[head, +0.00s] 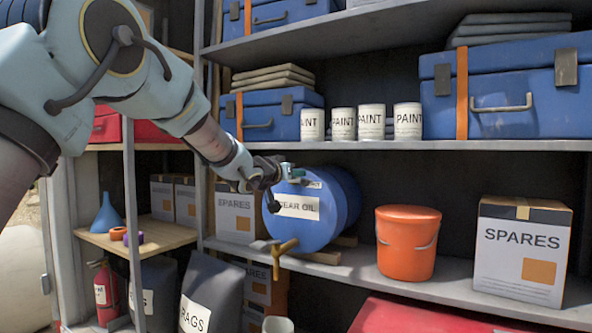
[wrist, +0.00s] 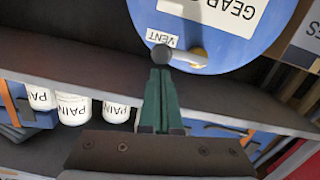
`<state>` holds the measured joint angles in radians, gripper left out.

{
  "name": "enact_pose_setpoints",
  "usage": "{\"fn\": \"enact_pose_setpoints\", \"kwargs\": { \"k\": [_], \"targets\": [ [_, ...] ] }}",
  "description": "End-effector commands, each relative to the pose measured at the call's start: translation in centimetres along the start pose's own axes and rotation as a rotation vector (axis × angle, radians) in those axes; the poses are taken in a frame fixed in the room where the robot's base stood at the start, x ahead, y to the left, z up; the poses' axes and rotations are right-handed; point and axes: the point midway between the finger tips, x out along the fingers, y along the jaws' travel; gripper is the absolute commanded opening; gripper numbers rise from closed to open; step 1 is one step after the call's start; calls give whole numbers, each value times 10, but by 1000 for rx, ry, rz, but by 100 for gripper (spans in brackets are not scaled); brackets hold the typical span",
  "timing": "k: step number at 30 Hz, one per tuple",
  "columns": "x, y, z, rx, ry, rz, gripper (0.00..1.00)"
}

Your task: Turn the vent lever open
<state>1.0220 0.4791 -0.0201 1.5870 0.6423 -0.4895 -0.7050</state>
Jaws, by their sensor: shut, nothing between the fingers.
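The blue gear oil drum (head: 330,215) lies on its side on the middle shelf, its labelled end facing out. In the wrist view, its end (wrist: 225,55) appears upside down, with a VENT label (wrist: 161,39). The vent lever (wrist: 190,58) is a brass-coloured piece beside that label, with a dark round knob (wrist: 162,53) at its left end. My gripper (head: 287,170) is at the drum's upper left. Its green fingers (wrist: 160,75) are shut and empty, with tips right by the knob; I cannot tell whether they touch. The lever is mostly hidden in the head view.
A brass tap (head: 285,250) sticks out at the drum's lower front. An orange bucket (head: 407,243) and a spares box (head: 520,250) stand to its right. Paint cans (head: 371,122) stand on the shelf above, whose edge (head: 440,145) runs just over the drum.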

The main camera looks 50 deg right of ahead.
Motion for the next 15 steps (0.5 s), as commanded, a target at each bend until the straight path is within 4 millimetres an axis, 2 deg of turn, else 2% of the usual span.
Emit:
{"fn": "enact_pose_setpoints", "kwargs": {
  "k": [15],
  "targets": [
    [0, 1, 4, 48, 1, -3, 0]
  ]
}}
